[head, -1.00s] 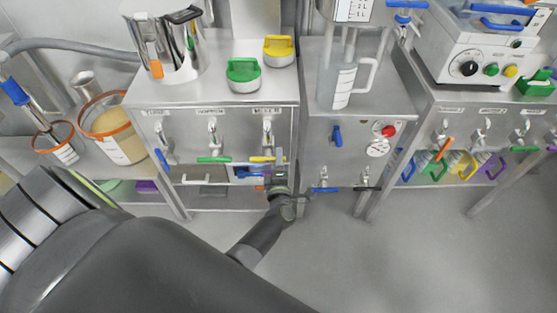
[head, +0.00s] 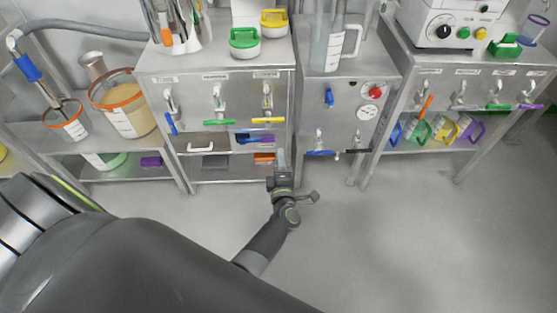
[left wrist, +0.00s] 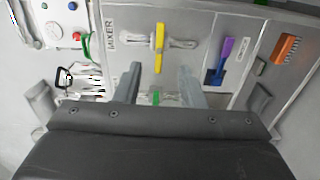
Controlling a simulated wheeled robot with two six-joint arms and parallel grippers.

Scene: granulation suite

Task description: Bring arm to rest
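My left gripper (head: 281,160) is in front of the steel cabinet (head: 225,105), low near its right side, pointing toward it. In the left wrist view my left gripper's two fingers (left wrist: 160,85) stand apart, with nothing seen held between them. Past them are the cabinet front, a yellow handle (left wrist: 159,48) and a purple and blue item (left wrist: 218,62) in an open compartment. That item also shows in the head view (head: 255,138), left of the gripper and apart from it. My right gripper is not in view.
An orange block (head: 264,157) sits low in the cabinet. A unit with a red knob (head: 375,90) stands to the right, then a bench with several colored handles (head: 440,130). Orange-rimmed tubs (head: 122,105) are at left. The floor (head: 400,240) at front right is clear.

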